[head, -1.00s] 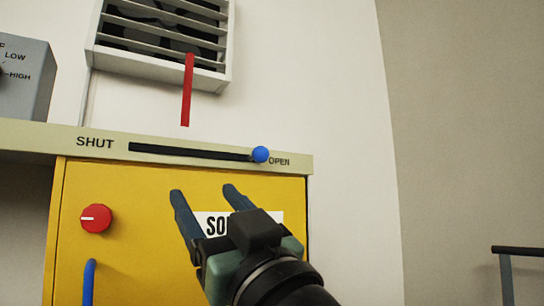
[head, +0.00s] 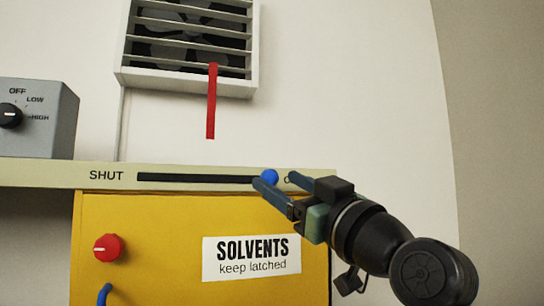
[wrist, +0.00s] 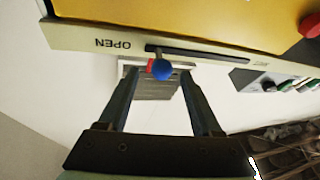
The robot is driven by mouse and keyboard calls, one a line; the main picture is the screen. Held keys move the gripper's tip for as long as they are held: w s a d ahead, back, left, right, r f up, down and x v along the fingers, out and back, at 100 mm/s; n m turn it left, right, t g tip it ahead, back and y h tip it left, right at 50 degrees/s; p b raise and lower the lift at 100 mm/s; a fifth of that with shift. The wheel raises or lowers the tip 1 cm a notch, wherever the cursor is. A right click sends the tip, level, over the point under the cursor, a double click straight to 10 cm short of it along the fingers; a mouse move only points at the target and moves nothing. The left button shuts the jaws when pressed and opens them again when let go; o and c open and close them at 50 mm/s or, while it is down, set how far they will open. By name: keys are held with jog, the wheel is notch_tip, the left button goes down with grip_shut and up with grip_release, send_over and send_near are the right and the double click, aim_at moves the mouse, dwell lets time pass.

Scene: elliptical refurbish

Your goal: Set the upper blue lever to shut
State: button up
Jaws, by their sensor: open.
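The upper blue lever is a blue ball knob (head: 270,176) at the OPEN end of a dark horizontal slot (head: 195,178) in the cream strip above the yellow cabinet. SHUT is printed at the slot's left end. In the head view my gripper (head: 272,179) is open, its fingertips at the knob, one to each side of it in the picture. In the wrist view the knob (wrist: 162,70) shows between and just beyond the two fingertips (wrist: 159,72). I cannot tell whether a finger touches it.
The yellow cabinet (head: 150,270) below carries a SOLVENTS label, a red knob (head: 107,248) and a blue handle (head: 104,294). A grey switch box (head: 50,118) stands at left. A vent (head: 190,40) with a red strip (head: 211,100) hangs above.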

aim_at(275, 181)
jog(key=p+x, duration=0.1)
jog(key=x, duration=0.2)
jog(key=shift+a+r, duration=0.15)
jog(key=shift+a, duration=0.15)
jog(key=shift+w+p, duration=0.25)
jog(key=shift+p, duration=0.05)
jog(key=shift+c, duration=0.3)
grip_shut()
dwell(0.6)
